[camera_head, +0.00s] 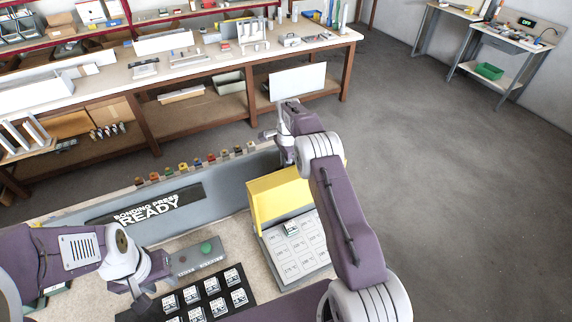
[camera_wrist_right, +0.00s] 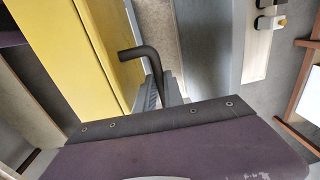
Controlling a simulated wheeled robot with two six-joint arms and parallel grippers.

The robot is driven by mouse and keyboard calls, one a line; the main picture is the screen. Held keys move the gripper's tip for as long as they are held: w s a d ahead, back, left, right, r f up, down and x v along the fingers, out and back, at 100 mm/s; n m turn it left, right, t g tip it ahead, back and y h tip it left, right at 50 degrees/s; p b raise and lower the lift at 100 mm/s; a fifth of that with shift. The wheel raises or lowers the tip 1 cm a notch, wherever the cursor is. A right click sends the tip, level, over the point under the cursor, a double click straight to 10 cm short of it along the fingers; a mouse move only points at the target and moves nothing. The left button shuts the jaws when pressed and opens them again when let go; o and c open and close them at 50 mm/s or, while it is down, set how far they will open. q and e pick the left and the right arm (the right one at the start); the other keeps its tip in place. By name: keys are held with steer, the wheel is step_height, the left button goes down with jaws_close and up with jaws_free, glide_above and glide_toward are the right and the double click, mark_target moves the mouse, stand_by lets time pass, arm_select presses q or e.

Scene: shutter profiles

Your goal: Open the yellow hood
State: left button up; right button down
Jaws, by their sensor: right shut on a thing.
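The yellow hood (camera_head: 268,205) stands at the far edge of the pale labelled grid (camera_head: 298,250) in the head view, and most of the grid is uncovered. My right arm reaches over the hood's right part and hides some of it. In the right wrist view the hood (camera_wrist_right: 75,50) fills the upper left. A dark bent handle (camera_wrist_right: 138,53) stands beside it, and my right gripper (camera_wrist_right: 165,88) is shut on it. My left gripper (camera_head: 138,296) is low at the left, apart from the hood; its fingertips are too small to judge.
A black tray (camera_head: 182,318) with several small labelled pieces lies on the bench front. A grey box with a green button (camera_head: 207,248) is behind it. A dark sign reading "BONDING PRESS READY" (camera_head: 147,207) is on the grey back panel. Open floor lies to the right.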

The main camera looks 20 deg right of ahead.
steer(key=shift+s+f, duration=0.1)
steer(key=c, duration=1.6)
jaws_free()
steer(key=shift+o, duration=0.7)
steer(key=shift+w, duration=0.2)
steer(key=r, duration=0.3)
steer(key=r+b, duration=0.1)
steer(key=r, duration=0.5)
steer(key=shift+s+d+b, duration=0.1)
steer(key=shift+s+b, duration=0.2)
steer(key=shift+b, duration=0.05)
